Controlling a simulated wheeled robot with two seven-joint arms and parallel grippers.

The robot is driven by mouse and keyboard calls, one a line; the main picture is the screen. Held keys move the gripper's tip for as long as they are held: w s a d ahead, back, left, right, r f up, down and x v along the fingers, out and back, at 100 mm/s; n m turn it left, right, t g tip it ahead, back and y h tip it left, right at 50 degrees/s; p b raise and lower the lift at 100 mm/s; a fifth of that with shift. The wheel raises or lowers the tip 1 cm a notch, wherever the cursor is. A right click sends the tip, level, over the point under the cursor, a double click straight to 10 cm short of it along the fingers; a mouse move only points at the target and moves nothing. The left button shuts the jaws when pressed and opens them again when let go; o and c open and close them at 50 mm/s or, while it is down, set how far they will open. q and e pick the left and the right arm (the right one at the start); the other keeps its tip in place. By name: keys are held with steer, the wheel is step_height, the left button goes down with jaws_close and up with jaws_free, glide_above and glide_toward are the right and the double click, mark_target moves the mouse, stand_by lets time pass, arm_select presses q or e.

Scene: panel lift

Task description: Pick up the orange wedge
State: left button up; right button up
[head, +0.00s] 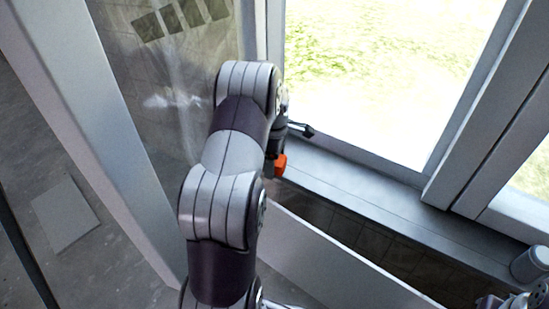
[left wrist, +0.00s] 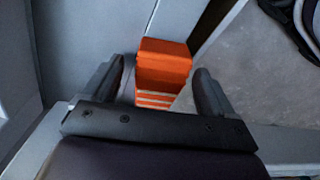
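The orange wedge (head: 280,165) is at the window sill in the head view, partly hidden by my left arm. In the left wrist view the ribbed orange wedge (left wrist: 164,66) stands between the two dark fingers of my left gripper (left wrist: 160,70). A gap shows on each side of it, so the gripper is open around it and not clamped. In the head view my left gripper (head: 275,160) is mostly hidden behind its own wrist. My right gripper is not clearly visible.
A grey window sill (head: 350,185) runs below the bright window (head: 375,70). A glass panel in a pale frame (head: 90,130) stands close on the left. A flat grey plate (head: 65,215) lies on the floor at left.

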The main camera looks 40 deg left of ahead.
arm_select(q)
step_height(320, 180, up, 13)
steer(key=p, duration=0.7)
steer(key=shift+f, duration=0.15)
